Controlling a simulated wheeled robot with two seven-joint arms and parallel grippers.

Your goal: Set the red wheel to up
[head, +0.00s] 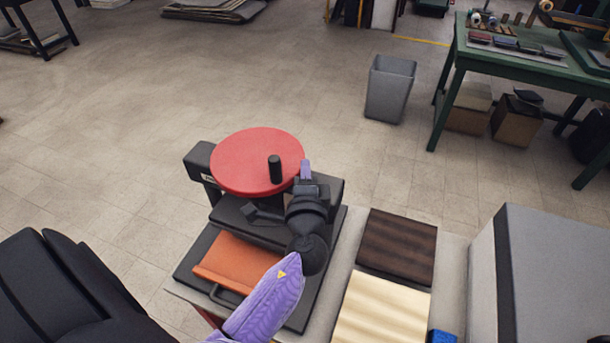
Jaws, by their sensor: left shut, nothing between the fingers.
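The red wheel (240,160) is a flat disc on top of a black machine (198,160) in the middle of the head view. A short black peg handle (275,170) stands upright on the disc, right of its centre. My left gripper (305,170) is shut and empty at the wheel's right edge, with its purple fingertips just right of the peg. It looks apart from the peg, though I cannot tell whether it touches the rim. My left wrist and forearm hide part of the machine's front. My right gripper is not in view.
An orange pad (235,264) lies on the machine's base. Dark brown (398,246) and cream (383,310) panels lie to the right on the table, beside a big grey box (550,270). A grey bin (390,88) and a green workbench (520,66) stand behind on the open floor.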

